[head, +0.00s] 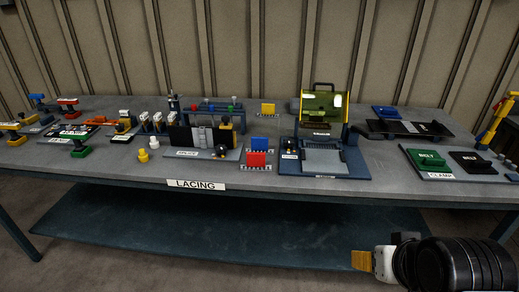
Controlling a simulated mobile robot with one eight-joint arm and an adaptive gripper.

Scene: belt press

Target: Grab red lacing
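The red lacing (256,159) is a small upright red block on a pale toothed strip on the workbench (405,192), near its front edge, right of the middle label. A matching blue block (264,143) stands just behind it. My gripper (361,260) shows at the lower right, in front of the bench and low in the picture, with tan fingers pointing left. It is well apart from the red lacing. The fingers appear side-on, so I cannot tell whether they are open or shut.
A yellow block (268,109) stands farther back. Green and black belt clamps (428,160) lie at the right.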

